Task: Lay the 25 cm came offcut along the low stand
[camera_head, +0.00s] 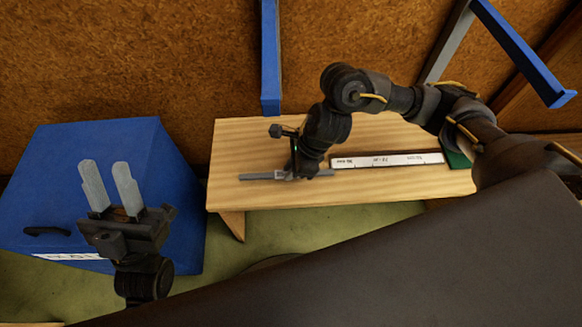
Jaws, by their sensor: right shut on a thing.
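A thin grey strip, the came offcut (257,177), lies lengthwise left to right over the front left part of the low wooden stand (240,140). My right gripper (292,174) reaches down onto the strip from above and is shut on it near its middle. The strip is level and very close to the wood; I cannot tell whether it touches. My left gripper (112,190) is open and empty, its two grey fingers pointing up in front of the blue box.
A dark bar with a white marked scale (388,160) lies on the stand to the right, beside a green piece (457,160). The blue box (90,150) stands left of the stand. Blue posts (270,60) rise behind. My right arm covers part of the stand.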

